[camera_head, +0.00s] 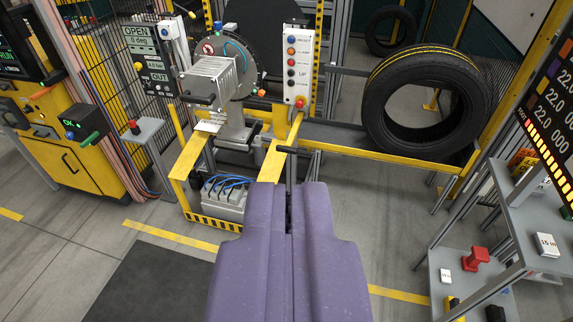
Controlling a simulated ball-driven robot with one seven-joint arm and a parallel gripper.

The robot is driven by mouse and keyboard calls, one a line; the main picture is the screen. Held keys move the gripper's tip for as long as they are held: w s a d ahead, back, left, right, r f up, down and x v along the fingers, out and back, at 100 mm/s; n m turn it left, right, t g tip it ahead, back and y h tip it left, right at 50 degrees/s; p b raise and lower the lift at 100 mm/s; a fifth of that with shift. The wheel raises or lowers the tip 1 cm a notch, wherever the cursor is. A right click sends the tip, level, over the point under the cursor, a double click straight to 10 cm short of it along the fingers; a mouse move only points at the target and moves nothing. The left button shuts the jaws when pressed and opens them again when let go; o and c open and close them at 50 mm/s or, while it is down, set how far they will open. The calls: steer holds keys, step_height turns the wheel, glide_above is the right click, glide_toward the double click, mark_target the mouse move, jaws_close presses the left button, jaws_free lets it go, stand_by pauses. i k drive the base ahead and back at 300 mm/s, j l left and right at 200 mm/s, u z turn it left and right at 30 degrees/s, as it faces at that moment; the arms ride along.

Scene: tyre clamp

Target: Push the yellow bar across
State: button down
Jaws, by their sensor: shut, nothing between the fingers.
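Several yellow bars show on the machine, and I cannot tell which one the task means. One yellow bar (350,146) runs across below the tyre. Another yellow bar (268,163) slopes toward me just beyond my fingertips. A slim upright yellow bar (176,128) stands left of the clamp head. My gripper (289,190), with two long purple fingers, reaches up from the bottom middle. It is shut and empty. Its tips appear over the frame's near side, beside a dark handle (299,151); I cannot tell if they touch anything. The round clamp head (232,60) faces left.
A black tyre (376,105) with yellow stripes stands upright at right. A button panel (297,70) and a display reading OPEN, 0 deg, OUT (150,60) flank the head. A yellow cabinet (75,165) stands left, a grey shelf (535,215) right. Floor shows around the frame.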

mark_target(288, 148)
steer(key=i+l, duration=0.2)
steer(key=i, duration=0.25)
steer(key=i+l, duration=0.2)
steer(key=i, duration=0.3)
steer(key=i+l+u, duration=0.1)
steer(key=i, duration=0.35)
steer(key=i+l, duration=0.6)
steer(key=i, duration=0.35)
steer(key=j+u, duration=0.05)
